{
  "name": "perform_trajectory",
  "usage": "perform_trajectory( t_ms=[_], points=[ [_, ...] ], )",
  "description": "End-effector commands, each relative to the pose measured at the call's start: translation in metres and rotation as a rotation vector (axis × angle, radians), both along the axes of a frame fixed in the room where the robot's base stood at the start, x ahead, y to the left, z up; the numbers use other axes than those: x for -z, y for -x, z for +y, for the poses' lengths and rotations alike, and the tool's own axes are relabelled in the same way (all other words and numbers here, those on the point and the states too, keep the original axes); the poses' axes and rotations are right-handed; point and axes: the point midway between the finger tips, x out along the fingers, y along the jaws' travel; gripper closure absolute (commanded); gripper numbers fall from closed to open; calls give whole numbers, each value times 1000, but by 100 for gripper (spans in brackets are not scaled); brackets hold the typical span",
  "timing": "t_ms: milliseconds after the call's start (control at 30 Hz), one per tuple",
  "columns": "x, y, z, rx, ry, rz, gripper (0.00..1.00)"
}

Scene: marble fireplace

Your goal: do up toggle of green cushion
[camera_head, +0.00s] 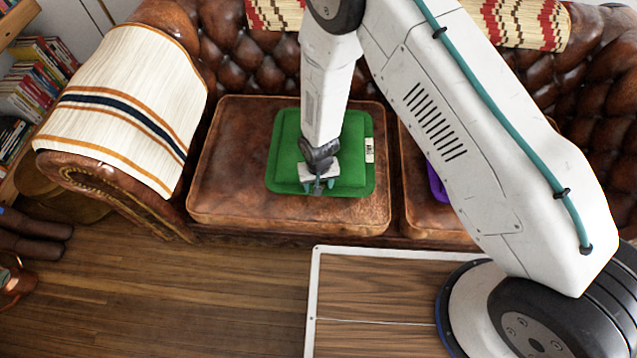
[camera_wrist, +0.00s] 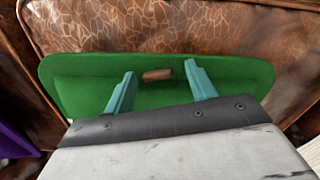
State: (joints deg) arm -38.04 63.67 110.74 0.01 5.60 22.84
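The green cushion (camera_head: 352,160) lies flat on the left seat of the brown leather sofa. It fills much of the wrist view (camera_wrist: 85,95), with a raised middle and a flat border. A small brown toggle (camera_wrist: 157,74) lies on the cushion near its far edge in the wrist view. My gripper (camera_wrist: 160,80) is open, its teal fingers on either side of the toggle and apart from it. In the head view my gripper (camera_head: 318,186) is over the cushion's near edge. In the head view I cannot make out the toggle. A pale label (camera_head: 369,150) is on the cushion's right border.
A purple cushion (camera_head: 437,184) is on the sofa seat to the right, mostly hidden by my arm. A striped cream throw (camera_head: 125,105) covers the left armrest. Bare leather seat (camera_head: 225,165) surrounds the green cushion. A bookshelf with books (camera_head: 38,75) stands far left.

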Motion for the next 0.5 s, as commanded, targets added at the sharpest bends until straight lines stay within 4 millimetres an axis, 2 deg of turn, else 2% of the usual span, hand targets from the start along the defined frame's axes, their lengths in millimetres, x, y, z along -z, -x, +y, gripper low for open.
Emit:
perform_trajectory(
  t_ms=[233, 400, 500],
  points=[
    [0, 0, 0, 67, 0, 0, 44],
    [0, 0, 0, 249, 0, 0, 44],
    [-22, -2, 1, 269, -3, -3, 44]
  ],
)
